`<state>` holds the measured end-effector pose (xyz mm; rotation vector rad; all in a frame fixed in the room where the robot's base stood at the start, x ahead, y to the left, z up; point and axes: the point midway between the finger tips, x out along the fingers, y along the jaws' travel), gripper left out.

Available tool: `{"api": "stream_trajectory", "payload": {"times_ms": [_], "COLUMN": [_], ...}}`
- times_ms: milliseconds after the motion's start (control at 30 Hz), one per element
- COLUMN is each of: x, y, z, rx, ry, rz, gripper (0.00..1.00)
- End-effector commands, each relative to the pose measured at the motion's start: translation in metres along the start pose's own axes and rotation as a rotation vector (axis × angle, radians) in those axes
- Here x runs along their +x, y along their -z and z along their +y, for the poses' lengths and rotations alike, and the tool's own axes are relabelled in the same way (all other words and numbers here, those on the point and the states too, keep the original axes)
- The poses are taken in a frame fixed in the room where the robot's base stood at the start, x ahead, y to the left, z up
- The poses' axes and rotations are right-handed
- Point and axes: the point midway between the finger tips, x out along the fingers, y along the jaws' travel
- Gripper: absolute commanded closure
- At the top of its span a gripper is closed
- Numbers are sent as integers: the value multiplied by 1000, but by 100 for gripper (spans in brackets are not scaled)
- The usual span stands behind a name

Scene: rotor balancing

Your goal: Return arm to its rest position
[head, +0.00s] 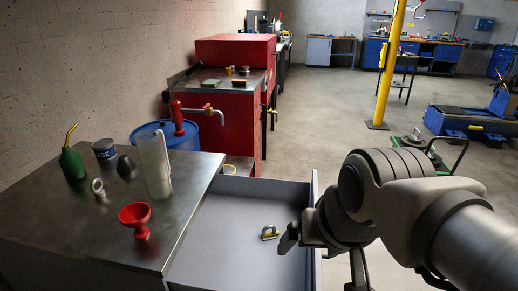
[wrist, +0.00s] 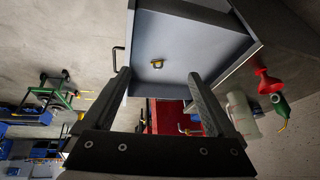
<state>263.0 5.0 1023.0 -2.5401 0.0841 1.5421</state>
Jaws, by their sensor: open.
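My arm (head: 400,205) reaches in from the right in the head view. My gripper (head: 287,240) is over the right side of an open grey drawer (head: 215,255). In the wrist view my gripper (wrist: 158,78) has its two dark fingers spread wide, with nothing between them. A small yellow and grey part (head: 269,232) lies on the drawer floor, apart from the fingers; it also shows in the wrist view (wrist: 157,64).
A metal bench (head: 60,225) at left holds a red funnel (head: 136,217), a clear jug (head: 156,165), a green oil bottle (head: 72,163) and a tin (head: 104,149). A blue drum (head: 150,130) and red cabinet (head: 232,115) stand behind. Open floor lies beyond the drawer.

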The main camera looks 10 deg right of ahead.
Motion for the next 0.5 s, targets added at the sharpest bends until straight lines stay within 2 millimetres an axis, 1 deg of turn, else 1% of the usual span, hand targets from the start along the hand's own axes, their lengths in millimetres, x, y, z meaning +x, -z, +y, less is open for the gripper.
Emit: {"api": "stream_trajectory", "payload": {"times_ms": [33, 100, 167, 500], "x": [-4, -6, -7, -8], "y": [-6, -11, -14, -14], "z": [3, 6, 7, 8], "rx": [-64, -130, -162, -176], "ry": [-15, -30, -38, -40], "rz": [9, 12, 13, 12], "gripper": [8, 8, 8, 8]}}
